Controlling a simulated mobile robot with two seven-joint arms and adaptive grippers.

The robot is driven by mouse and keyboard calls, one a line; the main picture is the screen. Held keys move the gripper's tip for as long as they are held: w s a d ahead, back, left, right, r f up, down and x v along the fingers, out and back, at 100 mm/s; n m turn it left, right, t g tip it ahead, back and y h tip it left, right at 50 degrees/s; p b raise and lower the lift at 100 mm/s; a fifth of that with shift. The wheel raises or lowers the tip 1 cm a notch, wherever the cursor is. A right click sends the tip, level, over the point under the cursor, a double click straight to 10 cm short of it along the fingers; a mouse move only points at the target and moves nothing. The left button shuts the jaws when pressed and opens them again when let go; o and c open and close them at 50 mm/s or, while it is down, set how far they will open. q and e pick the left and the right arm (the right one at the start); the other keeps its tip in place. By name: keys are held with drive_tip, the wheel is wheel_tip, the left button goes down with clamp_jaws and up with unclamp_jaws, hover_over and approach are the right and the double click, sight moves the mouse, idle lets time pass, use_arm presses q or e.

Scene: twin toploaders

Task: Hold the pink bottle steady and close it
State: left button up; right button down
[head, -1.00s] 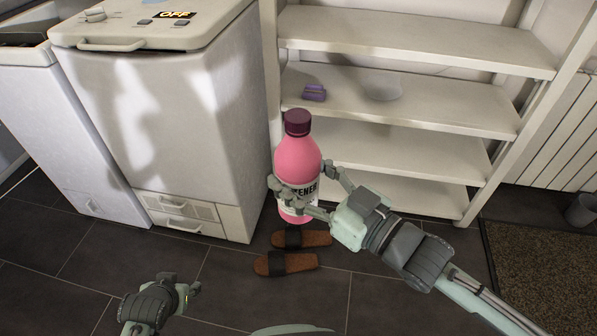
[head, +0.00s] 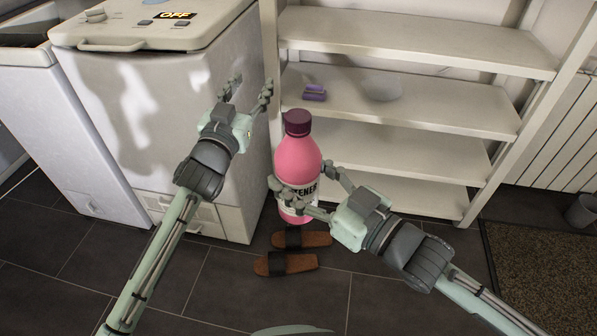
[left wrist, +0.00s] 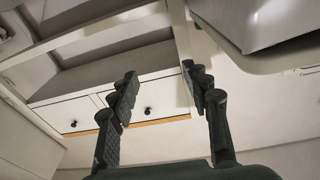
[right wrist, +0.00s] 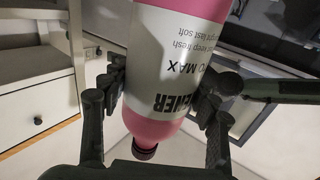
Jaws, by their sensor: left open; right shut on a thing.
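The pink bottle (head: 298,160) is upright in the head view, in front of the shelf unit, with a dark maroon cap (head: 298,122) on its top. Whether the cap is fully tightened cannot be told. My right gripper (head: 300,192) is shut around the bottle's lower body. The right wrist view shows the bottle (right wrist: 178,75) between the fingers, with its cap (right wrist: 144,152) at the bottom of the picture. My left gripper (head: 249,92) is open and empty, to the left of the cap and apart from it. In the left wrist view its fingers (left wrist: 162,88) are spread with nothing between them.
A white toploader (head: 160,110) with an OFF display stands at the left, close behind my left arm. Brown slippers (head: 290,263) lie on the tiled floor.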

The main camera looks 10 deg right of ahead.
use_arm(q)
drive_tip(key=s+d+r+m+g+h, duration=0.25)
drive_tip(key=d+r+m+h, duration=0.35)
drive_tip(key=r, duration=0.4)
drive_tip(key=s+d+r+m+g+h, duration=0.2)
drive_tip(key=s+d+r+m+h, duration=0.25)
drive_tip(key=d+r+h, duration=0.45)
drive_tip(key=s+d+r+m+g+h, duration=0.2)
drive_tip(key=s+d+r+m+g, duration=0.5)
drive_tip(key=m+g, duration=0.4)
drive_tip(key=s+d+f+m+g+y, duration=0.2)
drive_tip(key=s+m+g+y, duration=0.25)
drive_tip(key=s, duration=0.25)
drive_tip(key=s+d+f+m+g+y, duration=0.2)
drive_tip(key=s+m+g+y, duration=0.15)
drive_tip(key=s+g, duration=0.3)
drive_tip(key=w+a+f+t+y, duration=0.3)
drive_tip(key=a+f+t+y, duration=0.2)
drive_tip(key=a+f+y, duration=0.5)
drive_tip(key=w+a+r+n+t+y, duration=0.1)
drive_tip(key=a+y, duration=0.1)
drive_tip(key=a, duration=0.1)
drive_tip(key=w+a+r+n+t+y, duration=0.1)
drive_tip(key=w+a, duration=0.1)
drive_tip(key=a, duration=0.1)
drive_tip(key=w+a+r+n+t+y, duration=0.1)
drive_tip(key=a+r+y, duration=0.1)
drive_tip(key=shift+w+a+n+t+y, duration=0.25)
drive_tip(key=shift+w+a+n+y, duration=0.05)
drive_tip(key=shift+w+a+n, duration=0.1)
